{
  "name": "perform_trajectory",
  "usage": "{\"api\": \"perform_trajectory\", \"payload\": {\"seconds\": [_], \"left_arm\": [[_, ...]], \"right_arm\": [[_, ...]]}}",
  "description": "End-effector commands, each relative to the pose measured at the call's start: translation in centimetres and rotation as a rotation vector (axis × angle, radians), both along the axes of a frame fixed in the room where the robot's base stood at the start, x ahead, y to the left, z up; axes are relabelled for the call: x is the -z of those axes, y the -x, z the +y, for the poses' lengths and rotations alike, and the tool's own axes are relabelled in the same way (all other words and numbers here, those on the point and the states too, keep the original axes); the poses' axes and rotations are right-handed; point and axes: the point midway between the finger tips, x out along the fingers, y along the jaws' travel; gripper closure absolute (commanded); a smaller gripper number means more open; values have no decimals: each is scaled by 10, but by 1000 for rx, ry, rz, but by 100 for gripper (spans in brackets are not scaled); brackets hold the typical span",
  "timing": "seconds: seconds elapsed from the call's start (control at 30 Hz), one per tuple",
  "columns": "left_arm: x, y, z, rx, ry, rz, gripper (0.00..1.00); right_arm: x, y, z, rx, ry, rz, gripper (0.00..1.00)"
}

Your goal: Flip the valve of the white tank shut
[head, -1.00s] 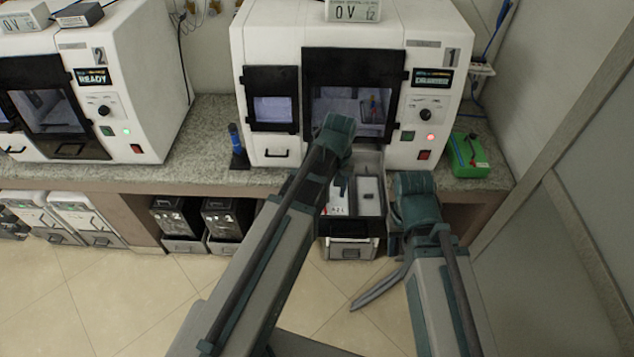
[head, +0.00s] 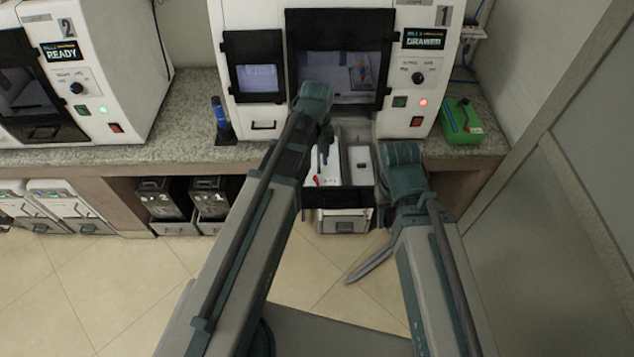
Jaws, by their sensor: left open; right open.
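An open drawer (head: 377,198) sticks out from the front of machine 1. In it, on the left, is a white tank (head: 327,180) with a small red part (head: 316,180) at its front; I cannot tell for sure if that is its valve or how it is set. A second pale grey box (head: 359,160) lies beside it on the right. My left gripper (head: 324,154) hangs over the white tank, mostly hidden behind my wrist, and nothing shows in it. My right gripper (head: 357,274) is empty, low in front of the drawer at its right, pointing down-left.
Machine 1 (head: 250,110) stands on the stone counter (head: 180,140), its display reading DRAWER. A green box (head: 461,122) sits at its right and a blue-topped bottle (head: 221,120) at its left. Machine 2 (head: 125,60) is further left. A partition (head: 560,220) bounds the right side.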

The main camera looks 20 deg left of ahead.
Motion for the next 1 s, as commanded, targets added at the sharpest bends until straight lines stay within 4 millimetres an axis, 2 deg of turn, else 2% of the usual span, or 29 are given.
{"api": "perform_trajectory", "payload": {"seconds": [0.03, 0.5, 0.67, 0.93, 1.0], "left_arm": [[15, 0, 0, 0, 0, 0, 57], [76, 0, 0, 0, 0, 0, 57], [83, 0, 0, 0, 0, 0, 57], [82, 0, 0, 0, 0, 0, 57], [82, 0, 0, 0, 0, 0, 68]], "right_arm": [[15, 0, 0, 0, 0, 0, 55], [76, 0, 0, 3, 0, 0, 55], [83, 0, 0, 3, 0, 0, 55], [82, 0, 0, 3, 0, 0, 55], [82, 0, 0, 3, 0, 0, 55]]}}
